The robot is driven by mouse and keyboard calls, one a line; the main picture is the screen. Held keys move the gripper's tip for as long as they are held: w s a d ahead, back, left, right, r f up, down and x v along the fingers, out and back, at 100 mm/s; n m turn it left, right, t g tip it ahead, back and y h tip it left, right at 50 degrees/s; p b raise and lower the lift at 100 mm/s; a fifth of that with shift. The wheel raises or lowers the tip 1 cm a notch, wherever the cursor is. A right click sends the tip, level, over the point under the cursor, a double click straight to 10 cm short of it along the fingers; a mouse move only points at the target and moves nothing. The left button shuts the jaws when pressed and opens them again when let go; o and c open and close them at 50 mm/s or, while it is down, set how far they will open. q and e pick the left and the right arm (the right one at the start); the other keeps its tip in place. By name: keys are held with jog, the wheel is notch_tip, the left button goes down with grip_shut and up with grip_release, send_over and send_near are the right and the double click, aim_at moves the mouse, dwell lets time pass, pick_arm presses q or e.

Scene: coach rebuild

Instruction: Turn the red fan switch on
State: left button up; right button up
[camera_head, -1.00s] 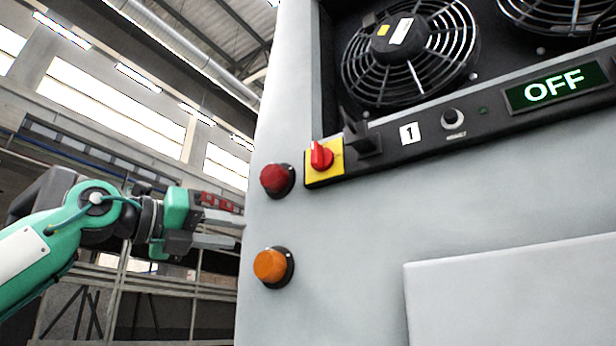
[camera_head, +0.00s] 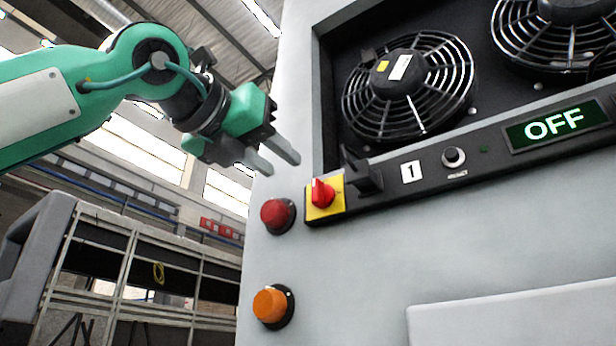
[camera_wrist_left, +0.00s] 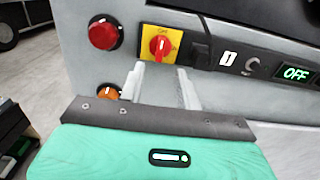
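The red fan switch (camera_head: 321,192) is a rotary knob on a yellow plate at the left end of the black control strip. It also shows in the left wrist view (camera_wrist_left: 159,46), just beyond the fingertips, with its pointer roughly upright. The display (camera_head: 554,125) reads OFF in green. My left gripper (camera_head: 280,162) is up and to the left of the switch in the head view, apart from it. Its two fingers (camera_wrist_left: 160,82) are spread with nothing between them. My right gripper is in neither view.
A red round button or lamp (camera_head: 277,215) and an orange one (camera_head: 272,305) stick out of the grey cabinet left of and below the switch. A black block (camera_head: 361,172) juts out right beside the switch. Caged fans (camera_head: 408,86) sit above the strip.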

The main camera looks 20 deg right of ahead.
aim_at(314, 188)
pick_arm(q)
jog(key=p+x, duration=0.3)
jog(key=x, duration=0.5)
jog(key=shift+r, duration=0.15)
jog(key=shift+w+d+p, duration=0.2)
jog(key=shift+d+p, duration=0.1)
jog(key=shift+d, duration=0.1)
grip_shut()
